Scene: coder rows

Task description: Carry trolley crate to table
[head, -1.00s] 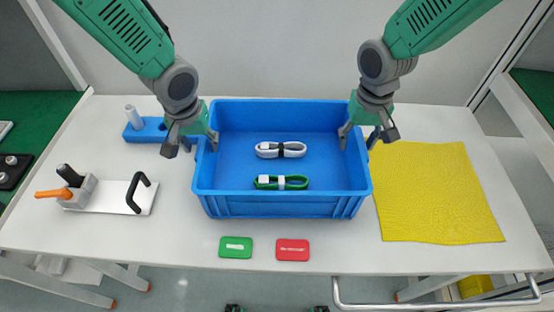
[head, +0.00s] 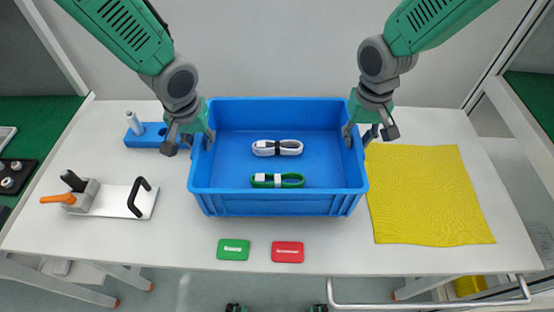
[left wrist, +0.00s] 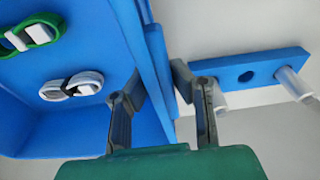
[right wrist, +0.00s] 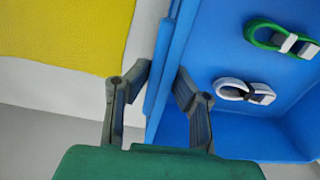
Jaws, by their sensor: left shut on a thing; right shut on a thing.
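The blue crate (head: 278,203) is upright and level over the white table, between my two grippers. A white cable bundle (head: 277,147) and a green cable bundle (head: 277,181) lie inside it. My left gripper (head: 190,143) is shut on the crate's left wall, one finger inside and one outside, as the left wrist view (left wrist: 158,85) also shows. My right gripper (head: 361,138) is shut on the right wall in the same way, seen too in the right wrist view (right wrist: 162,82). I cannot tell whether the crate's underside touches the table (head: 130,240).
A blue block with a pin (head: 145,136) lies close to the crate's left. A plate with an orange-handled clamp (head: 112,200) is at the left. A yellow mat (head: 430,195) lies at the right. Green (head: 233,249) and red (head: 288,252) cards lie in front.

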